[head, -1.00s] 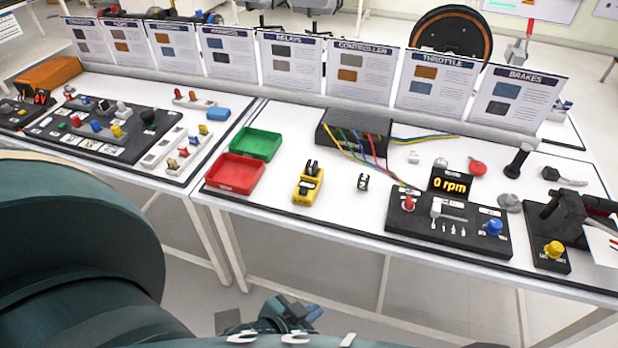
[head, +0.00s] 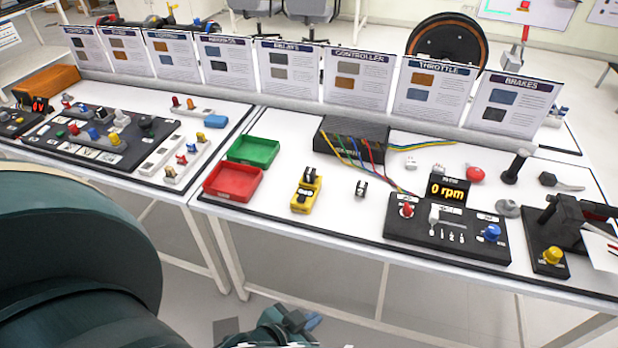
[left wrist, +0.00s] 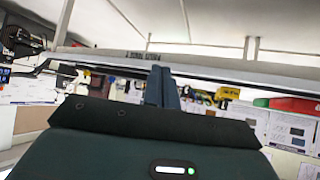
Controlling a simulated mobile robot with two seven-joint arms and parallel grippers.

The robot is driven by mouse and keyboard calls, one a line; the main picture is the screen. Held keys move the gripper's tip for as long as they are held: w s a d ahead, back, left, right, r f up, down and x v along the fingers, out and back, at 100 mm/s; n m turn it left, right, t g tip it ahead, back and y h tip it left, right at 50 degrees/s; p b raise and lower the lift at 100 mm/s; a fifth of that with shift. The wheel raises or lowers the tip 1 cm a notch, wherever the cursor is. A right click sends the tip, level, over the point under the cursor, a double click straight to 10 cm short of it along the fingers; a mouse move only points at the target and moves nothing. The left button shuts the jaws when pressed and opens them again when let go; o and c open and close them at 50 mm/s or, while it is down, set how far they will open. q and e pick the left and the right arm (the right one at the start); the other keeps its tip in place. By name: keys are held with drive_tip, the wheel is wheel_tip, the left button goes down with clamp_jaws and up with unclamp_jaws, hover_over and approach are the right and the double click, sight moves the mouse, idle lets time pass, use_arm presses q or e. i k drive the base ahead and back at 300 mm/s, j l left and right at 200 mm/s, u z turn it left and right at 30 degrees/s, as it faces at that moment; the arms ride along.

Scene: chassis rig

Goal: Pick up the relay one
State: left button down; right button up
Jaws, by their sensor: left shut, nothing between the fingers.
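A dark block (head: 310,174) sits at the far end of the yellow device. I cannot read which of these is relay one. My left gripper (head: 305,320) is shut and empty, in front of the table's front edge and well apart from both. Its shut fingers also show in the left wrist view (left wrist: 161,88). My right gripper is not in view.
A red tray (head: 233,182) and a green tray (head: 254,151) lie left of the yellow device. A black controller box (head: 352,135) with coloured wires stands behind. A black control panel (head: 447,232) is at right. White table is bare around the small relay.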

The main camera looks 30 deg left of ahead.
sight(310, 174)
drive_tip(key=z, duration=1.1)
drive_tip(key=k+j, duration=0.1)
drive_tip(key=j, duration=0.4)
drive_tip(key=j+z, duration=0.1)
drive_tip(key=j, duration=0.4)
drive_tip(key=k, duration=0.05)
